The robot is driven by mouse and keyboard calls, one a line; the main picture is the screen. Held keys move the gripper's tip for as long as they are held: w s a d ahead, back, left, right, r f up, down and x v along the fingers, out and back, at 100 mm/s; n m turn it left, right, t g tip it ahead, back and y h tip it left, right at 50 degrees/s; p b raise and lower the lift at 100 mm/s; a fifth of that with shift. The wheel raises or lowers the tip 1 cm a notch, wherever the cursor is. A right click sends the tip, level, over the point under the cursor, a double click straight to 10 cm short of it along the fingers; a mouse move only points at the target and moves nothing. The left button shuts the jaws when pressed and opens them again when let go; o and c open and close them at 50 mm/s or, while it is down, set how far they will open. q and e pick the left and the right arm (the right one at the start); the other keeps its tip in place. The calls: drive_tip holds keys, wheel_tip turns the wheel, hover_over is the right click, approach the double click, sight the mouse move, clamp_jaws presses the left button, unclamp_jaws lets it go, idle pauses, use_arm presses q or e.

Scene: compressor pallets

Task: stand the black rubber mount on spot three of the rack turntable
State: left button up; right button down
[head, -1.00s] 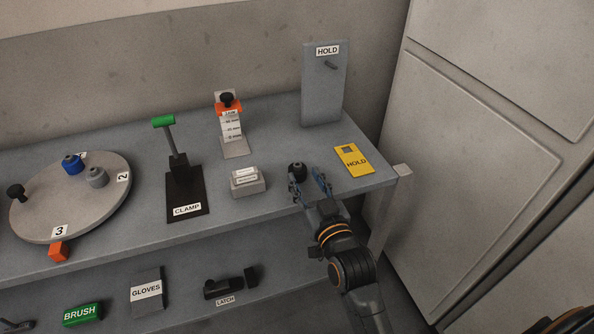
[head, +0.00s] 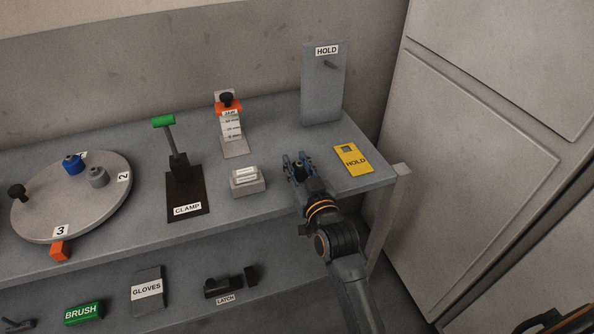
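The black rubber mount (head: 299,171) is a small dark piece at the front right of the bench, partly hidden by my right gripper. My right gripper (head: 298,159) has its fingers on either side of the mount. Whether they press on it is too small to tell. The round grey turntable (head: 85,212) is at the left of the bench, with label 3 (head: 61,230) at its front edge. The surface just behind that label is bare. A blue piece (head: 72,165) and a grey piece (head: 98,177) stand toward its back and right. My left gripper is not in view.
A green-handled clamp (head: 178,182), a grey block (head: 247,182) and an orange-topped gauge stand (head: 231,130) are between turntable and mount. A yellow HOLD card (head: 353,159) lies right of the gripper, before an upright HOLD panel (head: 323,90). An orange block (head: 60,251) is at the turntable's front.

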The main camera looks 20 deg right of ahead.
sight(297, 164)
idle(0.4)
drive_tip(key=shift+r, duration=0.45)
wheel_tip(297, 164, up, 2)
drive_tip(key=shift+r, duration=0.25)
drive_tip(key=s+d+r+p, duration=0.45)
drive_tip(key=s+r, duration=0.55)
drive_tip(key=s, duration=0.3)
drive_tip(key=s+a+f, duration=0.2)
drive_tip(key=s+f, duration=0.6)
drive_tip(key=f, duration=0.1)
drive_tip(key=shift+s+a+f+h+b, duration=0.25)
drive_tip(key=shift+a+h+b, duration=0.05)
drive_tip(key=shift+b, duration=0.1)
drive_tip(key=shift+a, duration=0.1)
